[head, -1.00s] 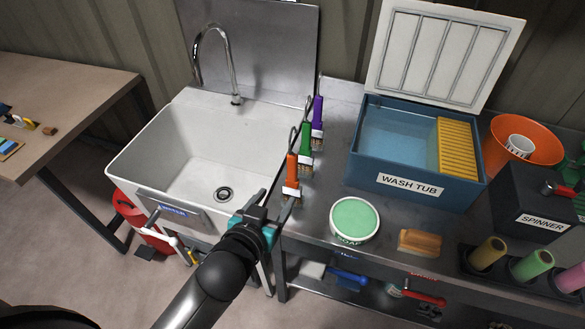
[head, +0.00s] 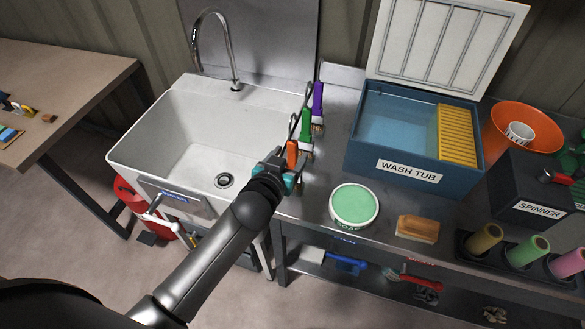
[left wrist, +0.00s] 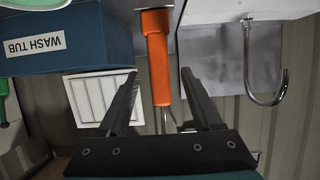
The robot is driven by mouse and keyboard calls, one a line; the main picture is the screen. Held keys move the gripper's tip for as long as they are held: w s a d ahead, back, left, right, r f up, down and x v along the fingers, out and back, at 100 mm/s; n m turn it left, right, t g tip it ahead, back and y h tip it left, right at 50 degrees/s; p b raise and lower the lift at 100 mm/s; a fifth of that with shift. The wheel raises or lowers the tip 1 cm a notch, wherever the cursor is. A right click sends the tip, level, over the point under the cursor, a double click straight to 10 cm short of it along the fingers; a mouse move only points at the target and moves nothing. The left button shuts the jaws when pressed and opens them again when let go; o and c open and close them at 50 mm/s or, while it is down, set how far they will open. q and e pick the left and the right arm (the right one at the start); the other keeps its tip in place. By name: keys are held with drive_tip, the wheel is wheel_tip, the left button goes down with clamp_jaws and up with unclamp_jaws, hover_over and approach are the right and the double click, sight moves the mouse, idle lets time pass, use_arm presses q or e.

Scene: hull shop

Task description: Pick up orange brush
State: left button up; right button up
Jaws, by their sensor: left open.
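In the left wrist view the orange handle (left wrist: 156,52) runs between the two open fingers of my left gripper (left wrist: 158,76). Gaps show on both sides of the handle. The bristles cannot be made out in either view. My right gripper is not in view.
The white sink (head: 150,150) is at left. The soap tin (head: 354,204), wooden brush (head: 417,229) and wash tub (head: 409,174) are on the right. Bare counter lies between brushes and tub.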

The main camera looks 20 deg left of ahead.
use_arm(q)
drive_tip(key=shift+w, duration=0.6)
drive_tip(key=shift+x, duration=2.05)
drive_tip(key=shift+d, duration=0.1)
clamp_jaws()
